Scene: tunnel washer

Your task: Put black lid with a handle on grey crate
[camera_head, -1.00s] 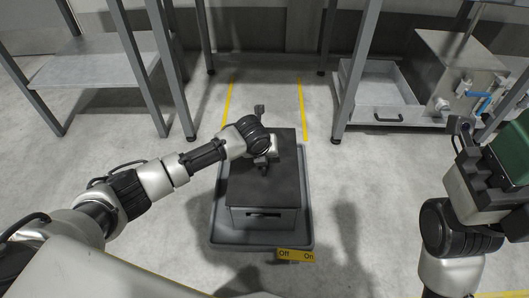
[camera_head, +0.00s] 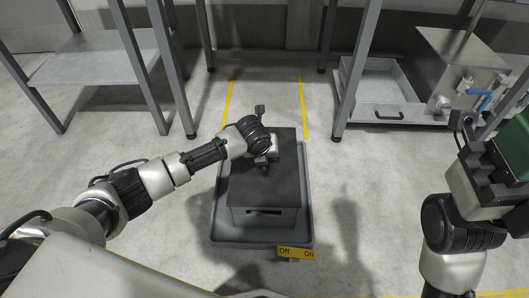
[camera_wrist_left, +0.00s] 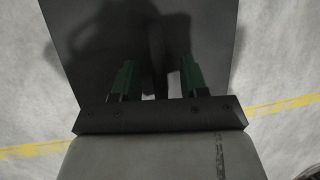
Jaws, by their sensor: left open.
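The black lid (camera_head: 282,188) lies flat over the grey crate (camera_head: 245,218), which stands in a shallow grey tray (camera_head: 222,237) on the floor. My left gripper (camera_head: 266,167) is over the middle of the lid, pointing down at it. In the left wrist view the lid (camera_wrist_left: 90,40) fills the middle, and my left gripper's green fingers (camera_wrist_left: 155,80) are apart. A dark shape or shadow shows between them, and I cannot make out the lid's handle clearly. My right gripper (camera_head: 508,158) is at the right edge, away from the crate; its finger opening cannot be made out.
A yellow Off/On label (camera_head: 297,253) is near the tray's front edge. A metal shelf (camera_head: 95,65) stands at the back left. At the back right are a metal tray (camera_head: 385,112) and a steel box with valves (camera_head: 465,65). Floor beside the tray is clear.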

